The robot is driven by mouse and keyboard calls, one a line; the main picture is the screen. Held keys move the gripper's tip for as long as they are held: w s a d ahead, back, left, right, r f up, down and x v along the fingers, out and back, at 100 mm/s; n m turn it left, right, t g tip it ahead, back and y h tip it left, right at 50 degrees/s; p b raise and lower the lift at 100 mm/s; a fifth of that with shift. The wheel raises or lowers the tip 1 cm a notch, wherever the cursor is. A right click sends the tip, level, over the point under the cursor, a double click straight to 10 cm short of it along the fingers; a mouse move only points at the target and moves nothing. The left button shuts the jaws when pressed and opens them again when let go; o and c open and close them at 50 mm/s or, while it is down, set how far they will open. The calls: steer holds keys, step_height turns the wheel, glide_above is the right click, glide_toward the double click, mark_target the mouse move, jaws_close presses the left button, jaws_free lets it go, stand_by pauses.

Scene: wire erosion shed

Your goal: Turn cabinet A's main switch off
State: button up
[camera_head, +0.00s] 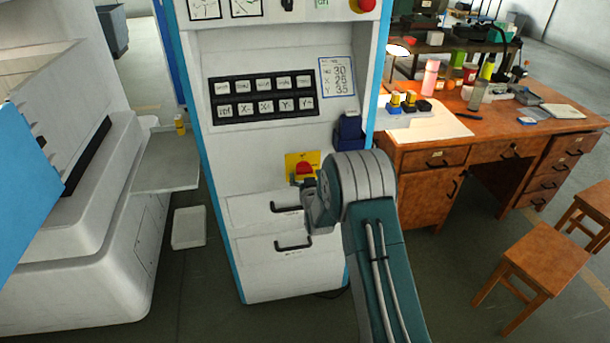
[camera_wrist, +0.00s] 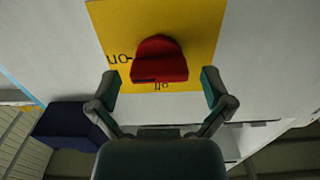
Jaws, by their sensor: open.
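The main switch is a red knob (camera_head: 304,168) on a yellow plate (camera_head: 291,160), low on the front of the white, blue-edged cabinet (camera_head: 240,160). No letter A is readable on it. In the wrist view the red knob (camera_wrist: 158,58) fills the middle of the yellow plate (camera_wrist: 205,25). The labels appear upside down, "on" at the knob's left and "off" below it. Which label the knob points to is unclear. My gripper (camera_wrist: 160,77) is open and empty, its fingers spread to either side of the knob's lower edge, with no clear contact. In the head view my wrist mostly hides the gripper.
Two drawers with black handles (camera_head: 294,243) are below the switch. A dark blue box (camera_head: 348,133) is fixed at the right, and a black button panel (camera_head: 262,96) is above. A wooden desk (camera_head: 440,133) stands at right, a white machine (camera_head: 90,230) at left.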

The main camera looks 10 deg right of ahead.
steer(key=c, duration=1)
steer(key=shift+c, duration=0.2)
